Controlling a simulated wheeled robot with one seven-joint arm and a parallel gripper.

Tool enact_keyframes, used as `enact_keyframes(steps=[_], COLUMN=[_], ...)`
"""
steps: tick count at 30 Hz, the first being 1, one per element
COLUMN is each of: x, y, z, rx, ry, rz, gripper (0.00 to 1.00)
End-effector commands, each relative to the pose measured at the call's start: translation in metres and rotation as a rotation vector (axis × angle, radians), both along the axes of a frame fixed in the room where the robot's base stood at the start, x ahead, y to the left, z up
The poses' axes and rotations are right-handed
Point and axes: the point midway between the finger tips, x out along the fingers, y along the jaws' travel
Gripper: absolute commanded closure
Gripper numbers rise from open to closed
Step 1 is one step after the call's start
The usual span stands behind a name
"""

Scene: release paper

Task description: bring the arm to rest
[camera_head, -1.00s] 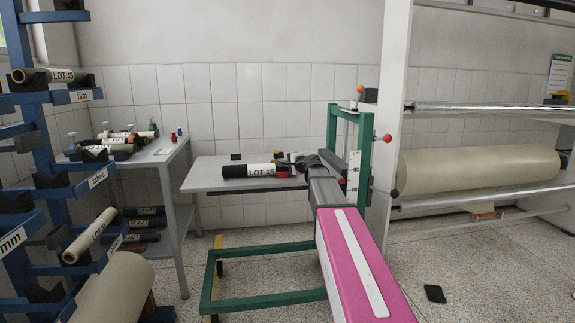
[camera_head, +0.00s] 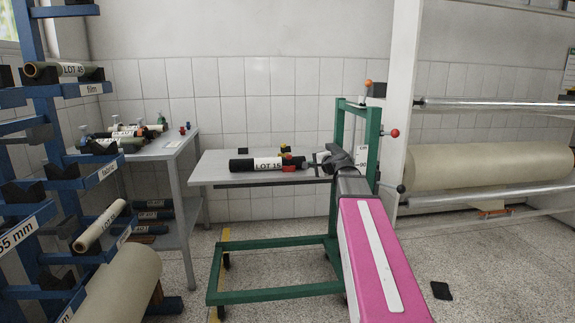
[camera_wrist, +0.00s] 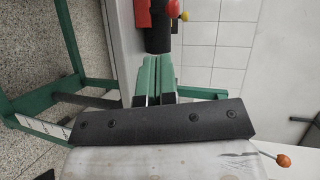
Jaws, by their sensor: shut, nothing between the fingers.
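My pink and white arm reaches forward in the head view, with my dark gripper (camera_head: 320,163) at its far end, beside the table. In the wrist view my gripper (camera_wrist: 157,62) has its green fingers together with nothing between them. A black roll with a white "LOT 15" label (camera_head: 266,164) lies on the grey table (camera_head: 222,176), left of my gripper. A red part (camera_head: 290,162) sits at its right end. The roll's black end (camera_wrist: 157,40) also shows just beyond my fingertips in the wrist view; I cannot tell the gap.
A green frame (camera_head: 270,294) with a post (camera_head: 374,140) and red knob stands beside my arm. A blue rack with rolls (camera_head: 50,110) is at the left. A large beige roll (camera_head: 480,170) is at the right. A dark flat object (camera_head: 441,290) lies on the floor.

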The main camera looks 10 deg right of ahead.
Motion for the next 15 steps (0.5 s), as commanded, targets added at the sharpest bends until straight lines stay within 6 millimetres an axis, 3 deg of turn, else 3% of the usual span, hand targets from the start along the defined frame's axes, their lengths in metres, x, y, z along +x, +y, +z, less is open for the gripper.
enact_keyframes(steps=[8, 15], x=[-0.059, -0.141], y=[0.048, 0.070], z=[-0.140, -0.259], rx=[-0.364, -0.714], ry=[0.202, 0.413], rz=[0.204, 0.456], gripper=[1.00, 1.00])
